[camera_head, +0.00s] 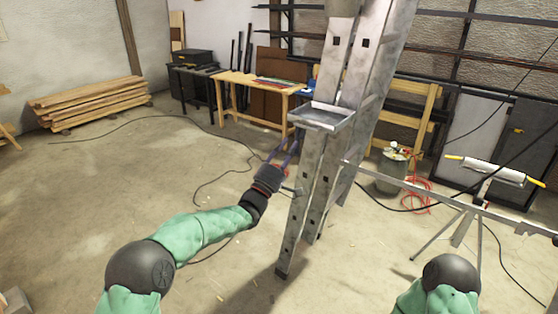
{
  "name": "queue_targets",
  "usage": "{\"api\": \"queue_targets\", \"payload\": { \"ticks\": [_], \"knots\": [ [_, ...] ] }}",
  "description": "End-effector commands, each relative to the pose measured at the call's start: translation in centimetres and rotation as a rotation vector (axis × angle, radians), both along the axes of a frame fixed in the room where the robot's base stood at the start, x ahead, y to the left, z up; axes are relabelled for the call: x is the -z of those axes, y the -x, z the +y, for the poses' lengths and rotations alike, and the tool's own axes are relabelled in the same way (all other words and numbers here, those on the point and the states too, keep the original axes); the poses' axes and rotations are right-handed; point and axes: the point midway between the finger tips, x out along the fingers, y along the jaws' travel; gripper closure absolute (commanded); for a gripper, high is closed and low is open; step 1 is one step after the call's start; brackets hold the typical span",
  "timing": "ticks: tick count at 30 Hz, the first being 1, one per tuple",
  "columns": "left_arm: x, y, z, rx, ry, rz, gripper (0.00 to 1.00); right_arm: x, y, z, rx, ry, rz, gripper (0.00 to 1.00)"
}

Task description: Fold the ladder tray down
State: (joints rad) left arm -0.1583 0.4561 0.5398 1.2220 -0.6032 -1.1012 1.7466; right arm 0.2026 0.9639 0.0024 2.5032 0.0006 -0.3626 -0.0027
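A grey metal ladder (318,185) stands upright in the middle of the view. The ladder tray (322,116), a shallow metal pan with a raised rim, sticks out from the ladder's front and looks roughly level. My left gripper (286,149) is just below and left of the tray, beside the ladder's left rail. Its two fingers point up toward the tray's left edge with a gap between them, and nothing shows in the gap. I cannot tell whether a fingertip touches the tray. My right gripper is out of view; only part of the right arm shows at the bottom right.
A wooden workbench (262,84) and a stack of planks (90,102) stand behind on the left. A bucket (394,171), a roller stand (490,172) and a long metal bar (440,196) are to the right. Cables lie on the floor, which is mostly clear at left.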

Motion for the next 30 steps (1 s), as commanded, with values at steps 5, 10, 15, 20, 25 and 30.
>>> {"api": "queue_targets", "payload": {
  "ticks": [5,10,15,20,25,30],
  "knots": [
    [1.2,2.3,1.8,-0.003,0.004,-0.005,0.73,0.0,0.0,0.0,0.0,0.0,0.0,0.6],
    [1.9,3.4,2.6,-0.003,0.005,-0.009,0.73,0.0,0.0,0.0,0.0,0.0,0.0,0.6],
    [2.0,3.8,2.8,-0.003,0.006,-0.01,0.73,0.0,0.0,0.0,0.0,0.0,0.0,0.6],
    [2.0,3.8,2.8,-0.003,0.007,-0.011,0.73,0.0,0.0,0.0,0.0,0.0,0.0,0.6],
    [3.0,3.5,2.9,-0.019,-0.01,0.01,0.73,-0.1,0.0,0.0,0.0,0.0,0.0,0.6],
    [9.8,2.5,3.8,-0.118,-0.141,0.136,0.73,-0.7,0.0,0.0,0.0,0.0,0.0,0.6]
  ]
}}
